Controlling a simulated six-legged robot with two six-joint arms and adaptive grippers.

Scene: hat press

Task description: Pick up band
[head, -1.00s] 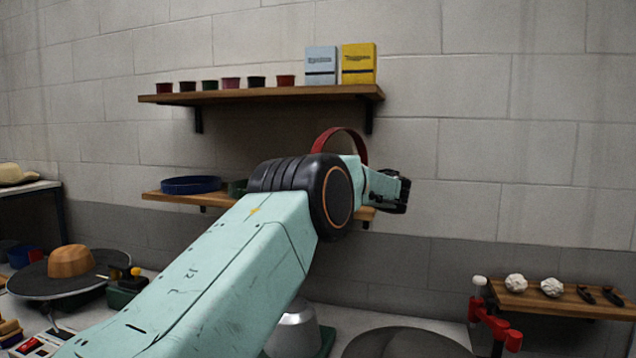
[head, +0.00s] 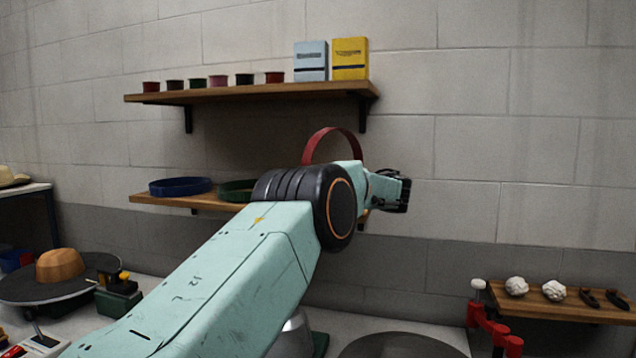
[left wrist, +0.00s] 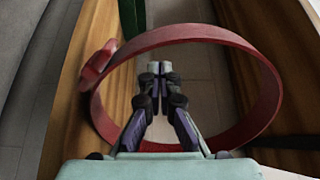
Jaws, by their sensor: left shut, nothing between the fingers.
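A red band (head: 333,132) stands upright at the lower shelf, its lower part hidden behind my left arm in the head view. In the left wrist view the red band (left wrist: 255,75) is a large ring with a bow-like piece on its left side. My left gripper (left wrist: 153,72) is shut and empty, and its fingers appear within the ring's outline. I cannot tell whether they touch the band. In the head view my left gripper (head: 404,192) reaches right of the band. My right gripper is not in view.
A blue band (head: 180,187) and a partly hidden green band (head: 235,189) lie on the lower shelf (head: 170,200). The upper shelf (head: 250,92) holds small pots and two boxes. A small shelf (head: 580,308) with white balls is at right.

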